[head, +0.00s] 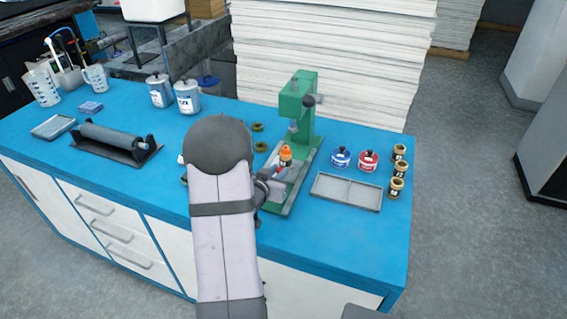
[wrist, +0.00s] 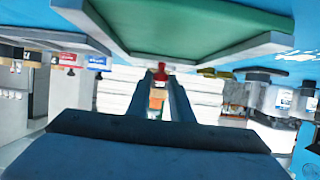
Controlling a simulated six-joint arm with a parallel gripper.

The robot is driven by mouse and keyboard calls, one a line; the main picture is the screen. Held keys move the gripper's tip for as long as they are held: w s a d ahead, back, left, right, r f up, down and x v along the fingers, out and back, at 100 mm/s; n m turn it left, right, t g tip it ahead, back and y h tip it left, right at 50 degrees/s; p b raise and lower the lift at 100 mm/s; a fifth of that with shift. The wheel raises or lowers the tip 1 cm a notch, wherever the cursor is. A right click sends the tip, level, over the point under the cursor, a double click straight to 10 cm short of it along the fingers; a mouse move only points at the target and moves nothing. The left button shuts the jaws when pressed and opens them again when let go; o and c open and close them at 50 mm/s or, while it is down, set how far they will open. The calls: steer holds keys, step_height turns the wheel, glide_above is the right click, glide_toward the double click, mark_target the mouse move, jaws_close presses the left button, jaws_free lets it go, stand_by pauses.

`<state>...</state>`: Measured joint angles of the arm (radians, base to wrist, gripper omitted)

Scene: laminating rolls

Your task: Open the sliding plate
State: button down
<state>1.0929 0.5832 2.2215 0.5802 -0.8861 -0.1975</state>
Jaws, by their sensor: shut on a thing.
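A green press (head: 299,105) with a green base plate and grey rim stands on the blue bench. In the wrist view, which looks upside down, the base (wrist: 190,28) spans the top. A small orange-topped bottle (head: 285,154) stands on the press, under its head; its orange part (wrist: 157,98) shows between my fingers. My gripper (head: 274,178) reaches low over the front of the press. In the wrist view, its dark fingers (wrist: 160,85) are closed about a small red knob (wrist: 161,67) at their tips. My arm hides part of the bench, and whether the knob joins the plate cannot be seen.
Right of the press are a grey divided tray (head: 346,192), blue and red tins (head: 368,160) and several small brown jars (head: 396,187). A roller (head: 112,138) and metal cans (head: 187,97) stand left. Stacked white sheets (head: 330,45) rise behind the bench.

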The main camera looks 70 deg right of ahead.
steer(key=a, duration=1)
steer(key=shift+f, duration=0.1)
steer(key=c, duration=1.6)
jaws_free()
steer(key=shift+a, duration=0.1)
steer(key=shift+c, duration=0.2)
steer(key=shift+a+r+p, duration=0.2)
steer(key=shift+r+p, duration=0.1)
steer(key=shift+p, duration=0.35)
